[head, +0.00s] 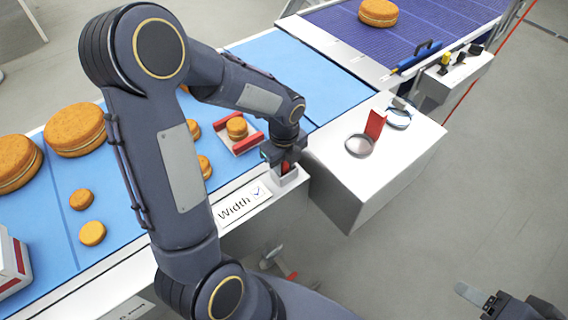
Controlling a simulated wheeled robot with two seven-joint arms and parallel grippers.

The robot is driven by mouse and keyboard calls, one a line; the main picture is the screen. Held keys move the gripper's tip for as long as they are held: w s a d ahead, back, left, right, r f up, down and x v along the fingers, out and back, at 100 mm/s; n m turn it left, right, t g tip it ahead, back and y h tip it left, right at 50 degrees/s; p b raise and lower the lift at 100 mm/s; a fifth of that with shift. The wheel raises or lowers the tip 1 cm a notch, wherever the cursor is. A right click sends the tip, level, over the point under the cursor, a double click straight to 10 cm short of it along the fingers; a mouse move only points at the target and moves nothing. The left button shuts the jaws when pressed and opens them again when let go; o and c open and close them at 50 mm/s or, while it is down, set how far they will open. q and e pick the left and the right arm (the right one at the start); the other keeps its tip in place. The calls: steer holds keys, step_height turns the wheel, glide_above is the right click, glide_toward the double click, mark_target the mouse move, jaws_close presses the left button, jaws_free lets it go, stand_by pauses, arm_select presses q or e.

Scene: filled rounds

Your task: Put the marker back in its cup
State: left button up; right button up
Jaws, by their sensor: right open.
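A small grey-white cup (290,182) stands at the front edge of the conveyor, beside the "Width" label. My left gripper (284,163) points down right at the cup's mouth. A small red piece (285,169), which looks like the marker, shows between the fingertips and the cup. Most of it is hidden by the gripper and the cup wall. I cannot tell whether the fingers are closed on it or apart. My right gripper (478,297) is open and empty at the bottom right, over the floor, far from the cup.
A white stand (400,165) to the right holds round dishes (359,145) and a red card (375,124). Orange-brown rounds (75,130) lie on the blue belt (300,75). One sits in a red-sided gauge (252,142) just behind my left gripper. Floor at right is clear.

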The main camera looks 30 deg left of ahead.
arm_select(q)
steer(key=shift+w+r, duration=0.1)
steer(key=shift+r, duration=0.3)
step_height(320, 180, up, 11)
steer(key=shift+r+b, duration=0.1)
steer(key=shift+b, duration=0.55)
steer(key=s+d+n+t+h, duration=0.2)
steer(key=s+n, duration=0.6)
steer(key=n, duration=0.4)
steer(key=s+d+n+t+h, duration=0.1)
steer(key=s+d+n+t, duration=0.1)
steer(key=s+n, duration=0.7)
steer(key=n+t, duration=0.1)
steer(key=n, duration=0.2)
steer(key=shift+r+t+h, duration=0.2)
steer(key=shift+t+h, duration=0.1)
steer(key=shift+h, duration=0.1)
steer(key=shift+s, duration=0.1)
